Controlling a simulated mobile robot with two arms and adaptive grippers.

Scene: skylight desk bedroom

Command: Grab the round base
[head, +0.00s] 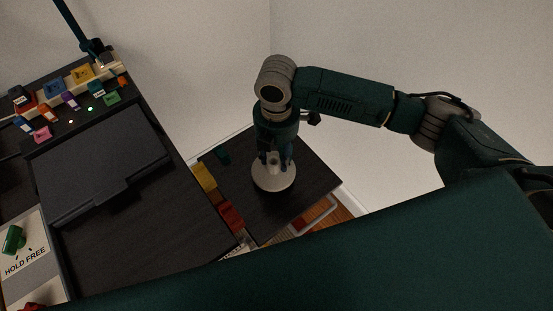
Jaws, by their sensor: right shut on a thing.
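The round base (273,179) is a pale grey disc with a short upright post in its middle. It is at the small dark table (308,182) in the centre of the head view. My right gripper (275,160) points down from above and is shut on the post of the round base. I cannot tell whether the disc rests on the table top or is just above it. My left gripper is not in the head view.
A dark desk (180,225) with a closed dark case (95,165) stands to the left. Colourful small items line its back. Yellow (204,177) and red (231,216) blocks lie at the small table's left edge.

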